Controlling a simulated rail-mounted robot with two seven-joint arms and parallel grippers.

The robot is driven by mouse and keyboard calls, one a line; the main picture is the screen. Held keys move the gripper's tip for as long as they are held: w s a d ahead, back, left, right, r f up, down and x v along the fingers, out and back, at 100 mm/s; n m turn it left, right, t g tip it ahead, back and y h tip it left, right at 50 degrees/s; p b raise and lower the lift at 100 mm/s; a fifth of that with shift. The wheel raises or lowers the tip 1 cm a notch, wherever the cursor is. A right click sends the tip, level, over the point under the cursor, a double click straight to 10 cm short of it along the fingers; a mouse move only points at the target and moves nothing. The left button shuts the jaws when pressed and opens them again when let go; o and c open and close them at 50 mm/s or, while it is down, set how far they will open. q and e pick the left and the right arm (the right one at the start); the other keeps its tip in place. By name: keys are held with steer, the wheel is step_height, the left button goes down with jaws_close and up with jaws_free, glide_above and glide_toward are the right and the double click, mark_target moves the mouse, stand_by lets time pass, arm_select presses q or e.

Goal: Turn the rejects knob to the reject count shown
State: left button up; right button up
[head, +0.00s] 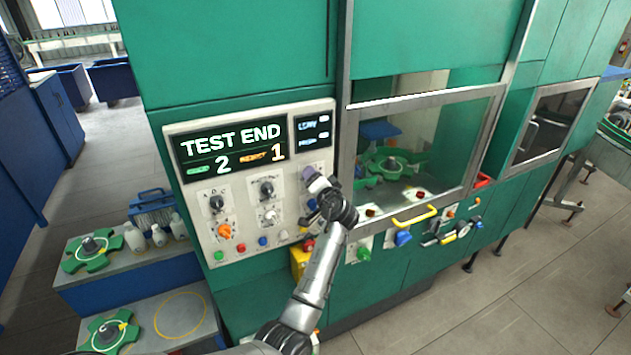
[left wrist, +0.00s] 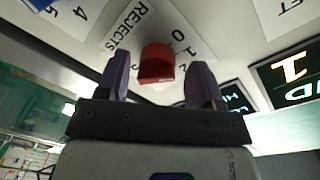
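In the head view the left gripper (head: 314,182) is at the panel's right edge and hides the knob. My right gripper is not in view.
A framed window (head: 424,104) with a yellow handle (head: 414,217) is to the right. White bottles (head: 134,237) stand at the left.

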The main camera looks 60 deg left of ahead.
arm_select(q)
steer(key=shift+f, duration=0.1)
steer(key=s+d+b, duration=0.2)
steer(key=d+b, duration=0.2)
steer(key=d, duration=0.9)
steer(key=shift+s+d+r, duration=0.15)
steer(key=shift+d+r, duration=0.15)
steer(key=shift+r, duration=0.05)
